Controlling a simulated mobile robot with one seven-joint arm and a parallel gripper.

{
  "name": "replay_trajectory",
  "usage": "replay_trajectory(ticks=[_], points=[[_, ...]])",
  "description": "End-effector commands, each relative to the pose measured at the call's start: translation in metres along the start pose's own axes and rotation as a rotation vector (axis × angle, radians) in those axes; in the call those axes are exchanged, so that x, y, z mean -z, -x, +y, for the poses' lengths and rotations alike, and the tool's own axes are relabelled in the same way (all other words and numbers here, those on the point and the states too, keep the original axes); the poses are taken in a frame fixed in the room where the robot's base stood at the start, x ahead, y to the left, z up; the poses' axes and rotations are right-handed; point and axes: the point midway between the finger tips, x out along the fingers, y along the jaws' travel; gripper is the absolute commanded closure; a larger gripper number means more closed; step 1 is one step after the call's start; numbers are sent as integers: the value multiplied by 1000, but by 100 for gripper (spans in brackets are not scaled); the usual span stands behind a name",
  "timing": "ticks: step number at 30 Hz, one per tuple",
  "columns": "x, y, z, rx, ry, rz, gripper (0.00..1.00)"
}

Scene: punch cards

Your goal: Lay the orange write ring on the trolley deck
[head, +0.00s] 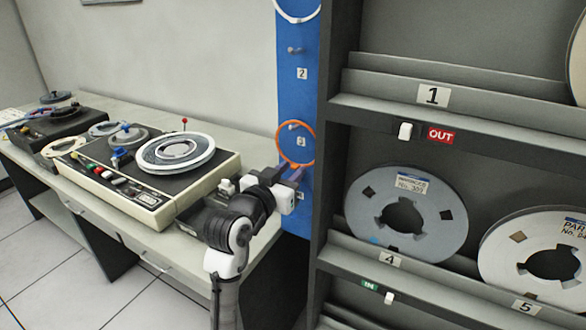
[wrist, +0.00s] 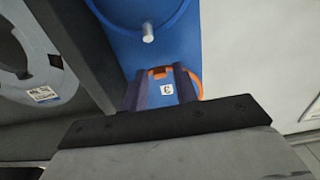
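The orange write ring (head: 314,142) hangs on a peg of the blue board, around the label 3. My gripper (head: 291,173) is at the ring's lower edge. In the wrist view, my gripper's two dark fingers (wrist: 160,73) stand apart. The far part of the ring (wrist: 198,84) shows beside one finger, and a short orange and dark piece of it shows between the fingertips. I see no clear contact between fingers and ring. The fingers hide the rest of the ring there. I do not make out the trolley deck in either view.
The blue board (head: 299,95) stands beside a dark rack (head: 340,130) holding large tape reels (head: 362,215). A bare peg (head: 294,50) and a white ring (head: 297,20) are above on the board. A desk with a tape machine (head: 120,190) stands to the left of my arm.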

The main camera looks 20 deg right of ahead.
Motion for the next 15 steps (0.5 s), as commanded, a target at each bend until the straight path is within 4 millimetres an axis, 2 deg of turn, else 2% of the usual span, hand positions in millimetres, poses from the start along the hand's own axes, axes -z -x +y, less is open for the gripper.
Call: replay_trajectory(ticks=[2,8,15], points=[[0,0,0,0,0,0,74],[0,0,0,0,0,0,100],[1,0,0,0,0,0,100]])
